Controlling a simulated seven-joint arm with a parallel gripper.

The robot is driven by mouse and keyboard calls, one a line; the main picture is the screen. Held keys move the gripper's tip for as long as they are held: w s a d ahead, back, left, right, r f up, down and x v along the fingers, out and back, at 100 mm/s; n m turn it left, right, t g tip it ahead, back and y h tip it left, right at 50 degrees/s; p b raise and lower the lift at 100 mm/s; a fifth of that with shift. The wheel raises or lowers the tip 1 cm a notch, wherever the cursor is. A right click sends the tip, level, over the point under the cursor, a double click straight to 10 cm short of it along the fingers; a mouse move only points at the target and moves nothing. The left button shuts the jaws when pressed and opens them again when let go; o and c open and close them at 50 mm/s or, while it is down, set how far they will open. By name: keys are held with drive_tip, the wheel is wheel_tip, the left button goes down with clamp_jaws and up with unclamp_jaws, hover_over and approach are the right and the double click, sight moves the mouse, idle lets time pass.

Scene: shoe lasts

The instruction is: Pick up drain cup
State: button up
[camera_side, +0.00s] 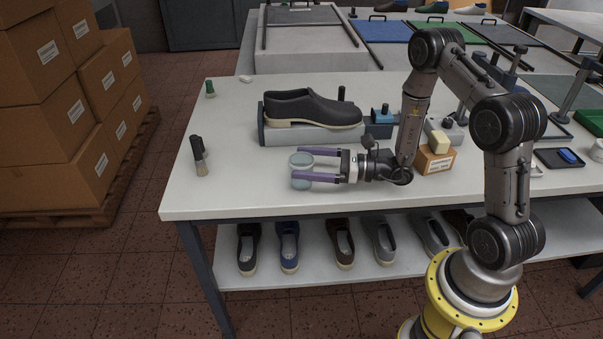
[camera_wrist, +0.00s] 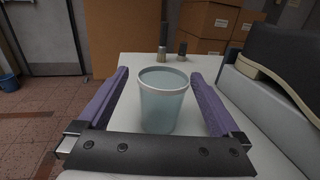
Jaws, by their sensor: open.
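The drain cup (camera_side: 301,160) is a pale blue-grey translucent cup with a lighter rim, standing upright on the white table. My gripper (camera_side: 293,167) is low over the table and level with it, with its purple fingers pointing left. In the wrist view the drain cup (camera_wrist: 163,101) sits between the two open fingers of my gripper (camera_wrist: 161,80). A gap shows on each side of the cup there, so neither finger appears to touch it. In the side view the near finger covers part of the cup.
A dark shoe (camera_side: 312,108) rests on a grey stand (camera_side: 276,135) just behind my gripper. A dark-handled brush (camera_side: 199,157) stands to the left, and a green-topped item (camera_side: 210,88) is at the back left. A small box (camera_side: 434,161) is at the right. The table's front left is clear.

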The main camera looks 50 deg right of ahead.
sight(291, 161)
drive_tip(key=x, duration=0.4)
drive_tip(key=shift+w+f, duration=0.25)
drive_tip(key=shift+w, duration=0.05)
drive_tip(key=c, duration=1.3)
drive_tip(key=shift+r, duration=0.1)
